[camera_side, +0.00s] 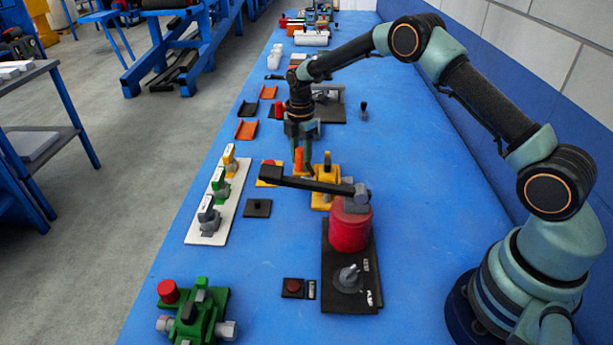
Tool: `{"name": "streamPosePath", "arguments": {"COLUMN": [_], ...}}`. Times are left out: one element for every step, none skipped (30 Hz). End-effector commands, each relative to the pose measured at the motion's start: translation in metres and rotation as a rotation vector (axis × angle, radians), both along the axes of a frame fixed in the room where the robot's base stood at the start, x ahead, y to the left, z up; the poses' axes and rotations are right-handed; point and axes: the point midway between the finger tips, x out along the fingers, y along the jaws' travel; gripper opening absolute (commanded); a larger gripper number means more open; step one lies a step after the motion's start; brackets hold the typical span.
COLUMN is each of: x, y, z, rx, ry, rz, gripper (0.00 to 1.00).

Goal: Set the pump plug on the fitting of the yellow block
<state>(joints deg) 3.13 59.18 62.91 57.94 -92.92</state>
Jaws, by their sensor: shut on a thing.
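My gripper (301,147) points down over the middle of the blue table. It is shut on a small orange piece (299,160), which looks like the pump plug. The yellow block (327,172) stands just right of and nearer than the orange piece. A black lever crosses in front of the block and hides part of it, so I cannot make out its fitting. More yellow shows low behind the lever, below the orange piece. I cannot tell whether the orange piece touches anything below it.
The black lever (305,184) reaches left from a red cylinder (350,228) on a black base, close to my gripper. A white panel with coloured valves (206,217) lies left. A green block (196,315) stands at the front left. Orange trays (246,130) lie behind. Table to the right is clear.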

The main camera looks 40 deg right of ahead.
Motion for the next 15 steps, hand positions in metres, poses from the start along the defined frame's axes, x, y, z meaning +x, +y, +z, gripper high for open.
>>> {"name": "streamPosePath", "arguments": {"x": [0.0004,0.0004,0.0004,0.0004,0.0004,0.0004,0.0004,0.0004,0.0004,0.0004,0.0004,0.0004,0.0004,0.0004,0.0004], "y": [0.0000,0.0000,0.0000,0.0000,0.0000,0.0000,0.0000,0.0000,0.0000,0.0000,0.0000,0.0000,0.0000,0.0000,0.0000], "z": [0.0001,0.0002,0.0002,0.0003,0.0003,0.0003,0.0004,0.0004,0.0004,0.0004,0.0004,0.0004,0.0005,0.0004,0.0004], "rx": [0.000,0.000,0.000,0.000,0.000,0.000,0.000,0.000,0.000,0.000,0.000,0.000,0.000,0.000,0.000], "ry": [-0.001,-0.001,-0.001,-0.001,-0.001,-0.002,-0.001,-0.001,-0.002,-0.002,-0.002,-0.001,-0.001,-0.002,-0.001], "rz": [0.000,0.000,0.000,0.000,0.000,0.000,0.000,0.000,0.000,0.000,0.000,0.000,0.000,0.000,0.000], "gripper": [0.00,0.00,0.00,0.00,0.00,0.00,0.00,0.00,0.00,0.47,0.59,0.74,0.78,0.78,0.78]}}
